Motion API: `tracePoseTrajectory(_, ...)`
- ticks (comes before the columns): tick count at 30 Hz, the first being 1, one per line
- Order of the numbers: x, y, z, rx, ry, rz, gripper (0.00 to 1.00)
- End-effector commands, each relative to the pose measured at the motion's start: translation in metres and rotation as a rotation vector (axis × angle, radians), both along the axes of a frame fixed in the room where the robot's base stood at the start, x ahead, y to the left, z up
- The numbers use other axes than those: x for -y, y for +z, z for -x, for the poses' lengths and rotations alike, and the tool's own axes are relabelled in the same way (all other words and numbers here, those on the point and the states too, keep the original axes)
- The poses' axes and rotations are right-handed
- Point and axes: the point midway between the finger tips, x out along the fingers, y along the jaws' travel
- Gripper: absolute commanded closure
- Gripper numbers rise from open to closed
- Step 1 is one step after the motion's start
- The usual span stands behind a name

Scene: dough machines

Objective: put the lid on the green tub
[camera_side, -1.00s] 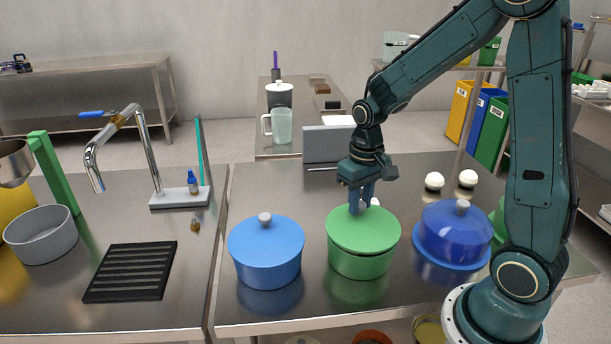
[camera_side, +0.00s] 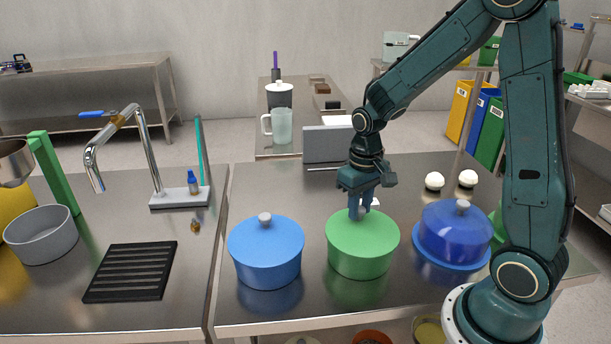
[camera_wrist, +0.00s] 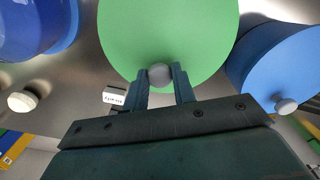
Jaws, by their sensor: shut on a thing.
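The green tub (camera_side: 360,264) stands on the steel table between two blue pots. The green lid (camera_side: 350,228) lies flat on its rim, with no gap that I can see in the side view. In the wrist view the green lid (camera_wrist: 165,35) fills the top middle and hides the tub. My gripper (camera_side: 361,207) is over the lid, shut on its grey knob (camera_wrist: 159,73). The knob sits between the two fingertips (camera_wrist: 161,78) in the wrist view.
A light blue lidded pot (camera_side: 266,255) stands close on the left. A dark blue lidded pot (camera_side: 452,228) stands close on the right. Two white knobs (camera_side: 434,181) and a small white label (camera_wrist: 114,96) lie behind. A grey panel (camera_side: 328,144) stands at the table's back.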

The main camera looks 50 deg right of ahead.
Motion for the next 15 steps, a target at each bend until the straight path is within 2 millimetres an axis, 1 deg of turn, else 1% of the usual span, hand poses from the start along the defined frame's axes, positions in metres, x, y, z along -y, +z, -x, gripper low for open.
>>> tracePoseTrajectory(9,0.0001,0.0003,-0.0002,0.001,0.000,0.000,0.96)
tracePoseTrajectory(10,0.0001,0.0003,-0.0002,0.001,0.000,0.000,0.68)
tracePoseTrajectory(13,0.0001,0.0003,-0.0002,0.001,0.000,0.000,0.49)
tracePoseTrajectory(15,0.0001,0.0003,-0.0002,0.001,0.000,0.000,0.49)
